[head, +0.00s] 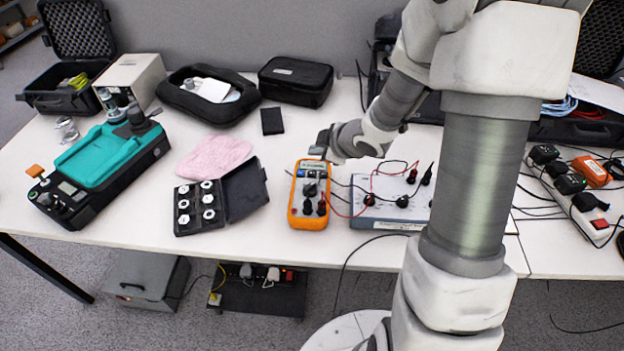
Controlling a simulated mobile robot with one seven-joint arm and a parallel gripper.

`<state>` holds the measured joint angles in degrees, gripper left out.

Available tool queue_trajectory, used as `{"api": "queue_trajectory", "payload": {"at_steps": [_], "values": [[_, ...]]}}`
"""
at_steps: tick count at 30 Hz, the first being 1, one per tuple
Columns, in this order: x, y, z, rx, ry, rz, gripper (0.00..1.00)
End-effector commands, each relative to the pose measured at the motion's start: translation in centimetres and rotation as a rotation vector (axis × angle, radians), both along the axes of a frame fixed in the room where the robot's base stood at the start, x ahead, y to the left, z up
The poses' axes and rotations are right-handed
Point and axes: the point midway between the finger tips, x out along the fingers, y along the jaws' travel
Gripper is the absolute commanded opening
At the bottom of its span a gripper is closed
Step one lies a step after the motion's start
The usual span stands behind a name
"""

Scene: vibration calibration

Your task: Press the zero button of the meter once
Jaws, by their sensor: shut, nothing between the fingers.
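An orange handheld meter (296,212) lies on the white table near its front edge, with a grey face, a small display near its top and dark plugs with leads at its lower end. Its zero button is too small to tell apart. My gripper (319,151) is shut and empty, at the meter's top end. It appears just above or beyond the display and hides part of the top edge. I cannot tell whether it touches the meter.
A grey box (385,213) with red and black leads stands right of the meter. An open black case of round weights (200,207) and a pink cloth (214,157) lie to the left. A teal-topped instrument (105,165) is further left. My arm hides part of the table.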

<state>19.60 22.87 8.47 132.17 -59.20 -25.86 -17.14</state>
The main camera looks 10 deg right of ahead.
Motion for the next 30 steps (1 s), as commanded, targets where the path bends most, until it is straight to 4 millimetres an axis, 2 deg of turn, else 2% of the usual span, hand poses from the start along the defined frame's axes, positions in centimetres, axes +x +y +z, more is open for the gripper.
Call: {"api": "queue_trajectory", "payload": {"at_steps": [1,10,30], "values": [[0.0,0.0,-1.3,0.0,0.0,0.0,0.0],[0.0,0.0,-4.4,0.001,0.001,-0.001,0.0],[0.0,0.0,-4.6,0.0,0.0,0.0,0.0]]}}
